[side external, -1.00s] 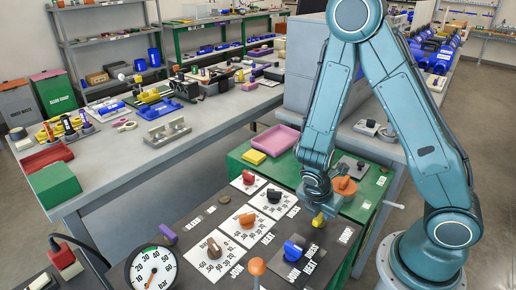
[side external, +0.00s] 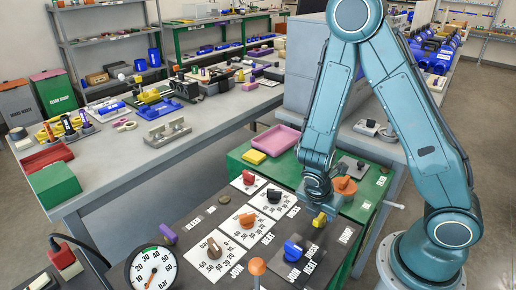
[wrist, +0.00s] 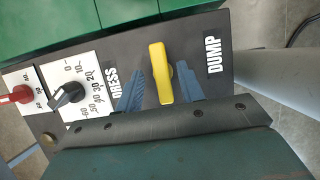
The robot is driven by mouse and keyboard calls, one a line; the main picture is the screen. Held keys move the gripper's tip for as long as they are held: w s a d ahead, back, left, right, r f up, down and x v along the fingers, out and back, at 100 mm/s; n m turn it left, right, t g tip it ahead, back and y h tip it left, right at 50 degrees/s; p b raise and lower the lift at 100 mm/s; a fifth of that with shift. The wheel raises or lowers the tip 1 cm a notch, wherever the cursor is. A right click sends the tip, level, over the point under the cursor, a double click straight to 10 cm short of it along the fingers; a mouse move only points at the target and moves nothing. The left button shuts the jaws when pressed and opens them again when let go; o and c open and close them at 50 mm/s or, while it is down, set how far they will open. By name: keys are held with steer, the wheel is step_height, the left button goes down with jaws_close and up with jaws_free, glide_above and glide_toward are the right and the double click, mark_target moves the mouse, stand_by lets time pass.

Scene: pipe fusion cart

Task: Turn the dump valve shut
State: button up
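The dump valve's yellow lever handle (wrist: 161,72) stands beside the DUMP label (wrist: 214,55) in the wrist view, its long side running nearly up and down the picture. In the side external view the yellow handle (side external: 319,220) shows just below my gripper (side external: 318,205), at the right part of the dark panel. In the wrist view my gripper (wrist: 160,82) has one blue-grey finger on each side of the handle. The fingers look apart, with a narrow gap beside the handle. The lower valve body is hidden.
The panel also carries a black knob (wrist: 68,95), a red knob (wrist: 18,96), a blue knob (side external: 292,250) and a tan knob (side external: 214,247). An orange knob (side external: 344,186) sits close behind my gripper. A pressure gauge (side external: 152,270) stands at the front left.

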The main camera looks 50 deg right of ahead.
steer(key=shift+r, duration=0.1)
steer(key=v, duration=1.3)
steer(key=shift+a+r, duration=0.2)
steer(key=shift+r, duration=0.05)
stand_by(0.5)
steer(key=s+r+m+t+y, duration=0.2)
steer(key=s+r+m, duration=0.2)
steer(key=r+m, duration=0.3)
steer(key=s+r+m+t+y, duration=0.2)
steer(key=s+r+m+t, duration=0.1)
steer(key=r+m, duration=0.5)
steer(key=shift+s+a+r+m+t, duration=0.3)
steer(key=shift+s+m, duration=0.15)
steer(key=shift+m, duration=1.15)
